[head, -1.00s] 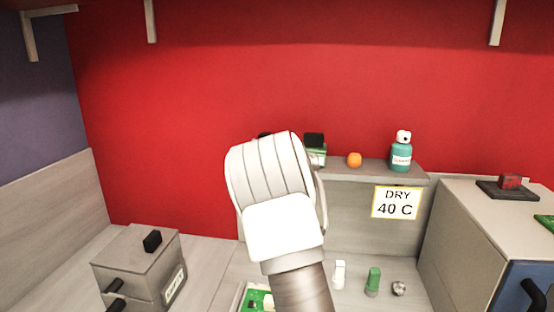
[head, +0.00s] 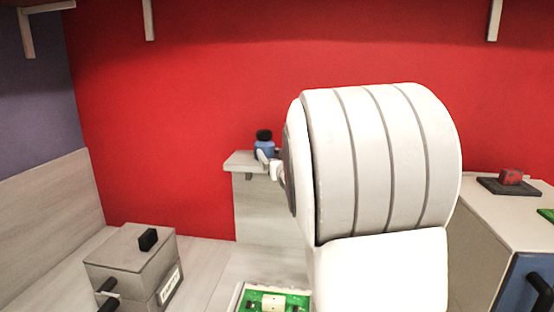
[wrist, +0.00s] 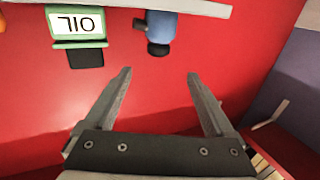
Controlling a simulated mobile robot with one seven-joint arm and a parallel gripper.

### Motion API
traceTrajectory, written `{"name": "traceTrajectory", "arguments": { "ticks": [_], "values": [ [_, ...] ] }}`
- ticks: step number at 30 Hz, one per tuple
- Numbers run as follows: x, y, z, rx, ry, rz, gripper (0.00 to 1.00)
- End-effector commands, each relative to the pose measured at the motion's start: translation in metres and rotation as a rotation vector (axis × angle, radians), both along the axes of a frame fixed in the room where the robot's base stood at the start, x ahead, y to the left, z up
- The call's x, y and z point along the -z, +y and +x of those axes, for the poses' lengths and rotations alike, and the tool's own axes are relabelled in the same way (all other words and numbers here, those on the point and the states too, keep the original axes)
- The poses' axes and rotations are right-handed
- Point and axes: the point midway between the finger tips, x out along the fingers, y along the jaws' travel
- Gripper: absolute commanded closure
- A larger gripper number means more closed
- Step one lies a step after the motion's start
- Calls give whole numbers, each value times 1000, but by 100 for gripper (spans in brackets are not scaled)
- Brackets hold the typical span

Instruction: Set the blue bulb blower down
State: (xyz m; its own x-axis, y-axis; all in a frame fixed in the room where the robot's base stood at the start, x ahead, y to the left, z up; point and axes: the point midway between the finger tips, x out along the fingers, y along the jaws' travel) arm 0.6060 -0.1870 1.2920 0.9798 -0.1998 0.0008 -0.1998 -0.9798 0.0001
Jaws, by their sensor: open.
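The blue bulb blower (head: 264,149), blue with a black top, stands upright at the left end of the grey raised shelf (head: 240,161) in the head view. It also shows upside down at the top of the wrist view (wrist: 160,30). My gripper (wrist: 158,75) is open and empty, its two fingers spread apart. The blower lies beyond the fingertips, with a gap between them in the picture. In the head view my arm hides most of my gripper and the right part of the shelf.
A green container (wrist: 75,26) with a white label and black cap stands beside the blower in the wrist view. Below are a green circuit board (head: 270,302) and a grey box (head: 132,262) with a black knob.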

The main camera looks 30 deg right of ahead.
Motion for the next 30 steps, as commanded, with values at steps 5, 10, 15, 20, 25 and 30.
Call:
{"name": "traceTrajectory", "arguments": {
  "ticks": [5,10,15,20,25,30],
  "values": [
    [0,1,-4,0,1,1,11],
    [0,3,-9,7,18,13,11],
    [5,19,-43,36,143,78,11],
    [24,56,-101,29,350,147,11],
    [52,105,-178,-26,588,175,11],
    [82,151,-264,-103,823,159,11]
  ]
}}
